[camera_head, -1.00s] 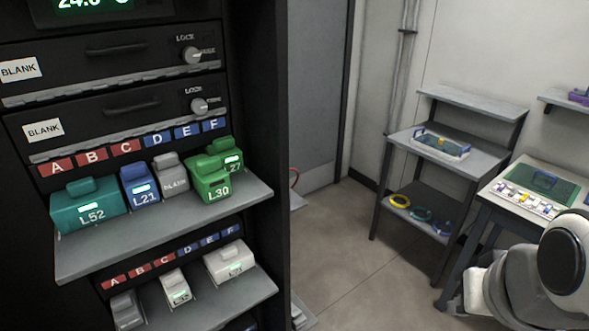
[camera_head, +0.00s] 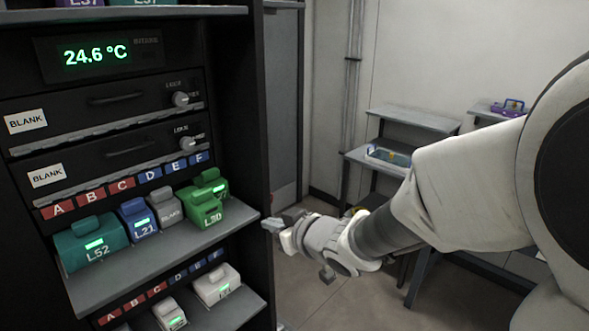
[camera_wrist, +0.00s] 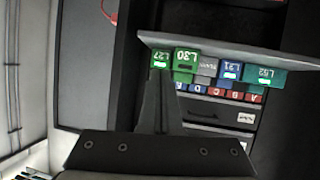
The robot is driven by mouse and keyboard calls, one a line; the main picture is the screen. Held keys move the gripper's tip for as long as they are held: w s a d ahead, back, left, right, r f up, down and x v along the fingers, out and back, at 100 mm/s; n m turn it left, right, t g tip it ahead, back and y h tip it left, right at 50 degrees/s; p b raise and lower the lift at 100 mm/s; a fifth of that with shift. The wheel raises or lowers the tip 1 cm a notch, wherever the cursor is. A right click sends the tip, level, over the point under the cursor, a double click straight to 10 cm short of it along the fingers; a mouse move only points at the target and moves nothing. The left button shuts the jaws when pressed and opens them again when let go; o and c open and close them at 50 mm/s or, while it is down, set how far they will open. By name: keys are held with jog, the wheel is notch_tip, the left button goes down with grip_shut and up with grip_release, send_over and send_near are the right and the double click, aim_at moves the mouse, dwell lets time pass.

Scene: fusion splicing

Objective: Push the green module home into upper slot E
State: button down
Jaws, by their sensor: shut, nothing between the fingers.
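The green module L30 (camera_head: 203,210) sits on the upper shelf (camera_head: 150,262), roughly below the blue E label (camera_head: 180,167). It stands farther forward than the second green module, L27 (camera_head: 219,187), behind and right of it. L30 also shows upside down in the wrist view (camera_wrist: 184,57), next to L27 (camera_wrist: 160,61). How deep L30 sits in its slot cannot be told. My gripper (camera_head: 272,225) is shut and empty, just right of the shelf's right end and apart from L30. In the wrist view the closed fingers (camera_wrist: 160,84) point toward the green modules.
Teal L52 (camera_head: 92,243), blue L21 (camera_head: 138,218) and a grey blank module (camera_head: 166,207) share the upper shelf. A lower shelf (camera_head: 238,308) with white modules lies below. The dark rack side post (camera_head: 255,120) stands near my gripper. A grey bench (camera_head: 405,120) is behind.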

jog(key=s+a+f+n+g+y, duration=0.1)
jog(key=a+y, duration=0.1)
jog(key=a, duration=0.3)
jog(key=b, duration=0.2)
send_near(203, 205)
jog(key=shift+w+d+f+x, duration=0.1)
jog(key=shift+d+x, duration=0.05)
jog(key=shift+x, duration=1.95)
jog(key=shift+w+d+f+x, duration=0.1)
jog(key=shift+x, duration=2.05)
jog(key=shift+w+d+f+x, duration=0.1)
jog(key=shift+d+f+x, duration=0.05)
jog(key=shift+x, duration=1.95)
jog(key=shift+s+d+b, duration=0.2)
jog(key=shift+s+d, duration=1.1)
jog(key=shift+d, duration=0.2)
jog(key=shift+s+d+b, duration=0.15)
jog(key=shift+s+d, duration=1.2)
jog(key=shift+d, duration=0.2)
